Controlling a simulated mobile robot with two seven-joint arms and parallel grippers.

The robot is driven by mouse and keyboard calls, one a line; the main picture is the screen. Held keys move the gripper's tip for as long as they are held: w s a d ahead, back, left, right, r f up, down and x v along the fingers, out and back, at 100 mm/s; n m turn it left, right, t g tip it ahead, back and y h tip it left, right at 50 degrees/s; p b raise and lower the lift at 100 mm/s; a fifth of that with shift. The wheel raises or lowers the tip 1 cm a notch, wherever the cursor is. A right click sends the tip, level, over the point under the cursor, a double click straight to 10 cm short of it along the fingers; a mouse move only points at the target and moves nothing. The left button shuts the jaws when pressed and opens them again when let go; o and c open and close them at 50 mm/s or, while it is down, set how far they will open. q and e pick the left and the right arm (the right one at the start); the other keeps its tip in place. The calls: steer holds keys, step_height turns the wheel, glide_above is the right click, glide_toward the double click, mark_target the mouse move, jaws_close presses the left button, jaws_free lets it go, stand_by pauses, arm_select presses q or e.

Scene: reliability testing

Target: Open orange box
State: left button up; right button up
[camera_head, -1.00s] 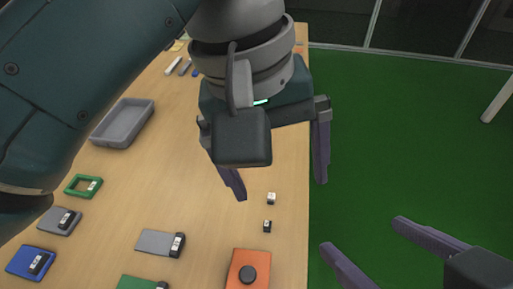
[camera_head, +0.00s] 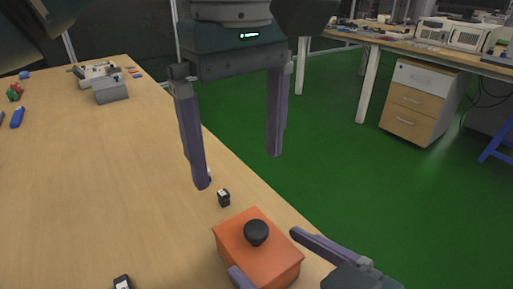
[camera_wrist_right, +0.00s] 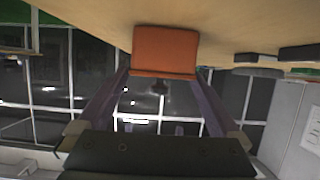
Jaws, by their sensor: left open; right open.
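The orange box (camera_head: 275,262) sits near the right edge of the wooden table, with a round black knob (camera_head: 256,232) on its top. In the right wrist view the box is between and beyond the fingers. My left gripper (camera_head: 238,172) is open and empty, pointing down beyond the box.
A small black-and-white block (camera_head: 224,198) stands behind the box; another is partly hidden by my left finger. A grey box (camera_head: 111,89) and a blue item (camera_head: 17,117) lie farther back. Green floor is to the right, with a drawer cabinet (camera_head: 420,100). The middle table is largely clear.

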mark_target(266, 253)
steer(key=shift+x, duration=2.65)
steer(key=shift+c, duration=0.2)
